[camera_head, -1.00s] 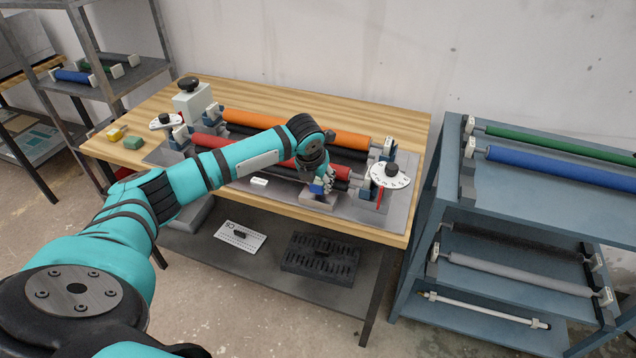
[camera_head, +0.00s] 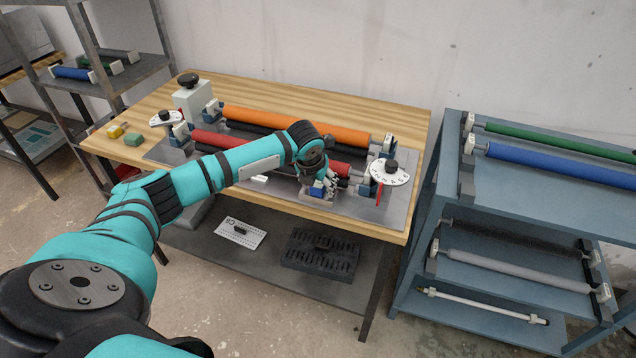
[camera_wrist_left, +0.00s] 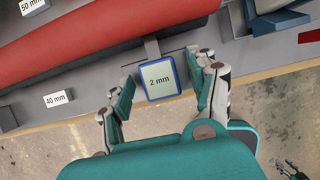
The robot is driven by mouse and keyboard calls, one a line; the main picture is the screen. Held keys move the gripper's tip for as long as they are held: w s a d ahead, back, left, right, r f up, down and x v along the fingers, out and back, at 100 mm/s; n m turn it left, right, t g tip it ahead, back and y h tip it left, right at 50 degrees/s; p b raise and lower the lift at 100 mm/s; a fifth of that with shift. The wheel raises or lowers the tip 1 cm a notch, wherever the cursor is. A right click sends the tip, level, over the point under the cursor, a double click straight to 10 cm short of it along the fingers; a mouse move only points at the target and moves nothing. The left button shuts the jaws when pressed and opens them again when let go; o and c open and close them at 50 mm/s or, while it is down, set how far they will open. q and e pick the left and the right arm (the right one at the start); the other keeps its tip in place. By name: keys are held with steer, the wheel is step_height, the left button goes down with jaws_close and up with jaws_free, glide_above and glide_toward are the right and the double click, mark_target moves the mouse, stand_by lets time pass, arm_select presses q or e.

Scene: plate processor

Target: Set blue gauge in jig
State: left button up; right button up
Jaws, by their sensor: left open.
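The blue gauge (camera_wrist_left: 160,78) is a small block with a blue rim and a white face marked "2 mm". In the head view it shows as a small blue spot (camera_head: 317,188) at the front of the bench, by a grey block (camera_head: 316,198). In the wrist view a grey bar stands right behind it, beside the red roller (camera_wrist_left: 90,45). My left gripper (camera_wrist_left: 163,92) is open, with one finger on each side of the gauge and a gap to each. I cannot tell which part is the jig or whether the gauge sits in it.
Orange (camera_head: 290,124) and red rollers lie in the machine on the wooden bench (camera_head: 300,92). A white dial (camera_head: 390,177) stands just right of my gripper. Labels "40 mm" (camera_wrist_left: 56,99) and "50 mm" (camera_wrist_left: 31,5) mark the plate. A blue rack (camera_head: 500,190) stands right.

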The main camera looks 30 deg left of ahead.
arm_select(q)
steer(key=shift+r, duration=0.3)
steer(key=b+v, duration=0.1)
steer(key=v, duration=1.1)
steer(key=shift+f, duration=0.15)
